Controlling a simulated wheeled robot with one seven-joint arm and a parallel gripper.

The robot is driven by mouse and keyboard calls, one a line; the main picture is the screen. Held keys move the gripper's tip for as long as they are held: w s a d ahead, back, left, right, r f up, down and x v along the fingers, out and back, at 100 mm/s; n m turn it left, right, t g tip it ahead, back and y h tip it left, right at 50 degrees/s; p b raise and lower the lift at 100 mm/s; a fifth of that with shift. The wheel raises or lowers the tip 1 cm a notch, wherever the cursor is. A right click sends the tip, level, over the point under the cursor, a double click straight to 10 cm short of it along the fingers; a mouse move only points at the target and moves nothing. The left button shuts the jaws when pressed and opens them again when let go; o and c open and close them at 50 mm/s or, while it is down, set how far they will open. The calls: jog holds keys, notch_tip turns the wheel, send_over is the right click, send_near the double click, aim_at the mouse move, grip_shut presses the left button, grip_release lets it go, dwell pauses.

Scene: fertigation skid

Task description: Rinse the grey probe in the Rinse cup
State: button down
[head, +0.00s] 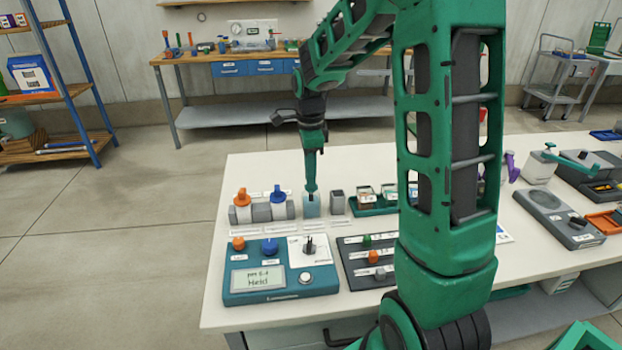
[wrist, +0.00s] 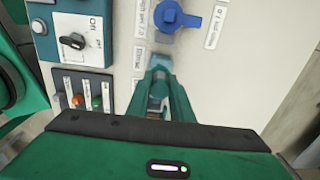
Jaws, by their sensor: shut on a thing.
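My gripper (head: 311,188) points straight down over the Rinse cup (head: 312,209), a pale blue see-through cup on the white bench. Its fingertips are at the cup's mouth. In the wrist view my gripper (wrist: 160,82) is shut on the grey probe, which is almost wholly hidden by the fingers. I cannot tell how deep the probe tip is in the cup. A grey block-like holder (head: 337,203) stands just right of the cup with no probe seen in it.
A teal meter (head: 280,280) and a dark switch panel (head: 368,262) lie in front. A green tray (head: 370,208) stands to the right.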

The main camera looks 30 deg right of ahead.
jog(key=shift+r, duration=3.4)
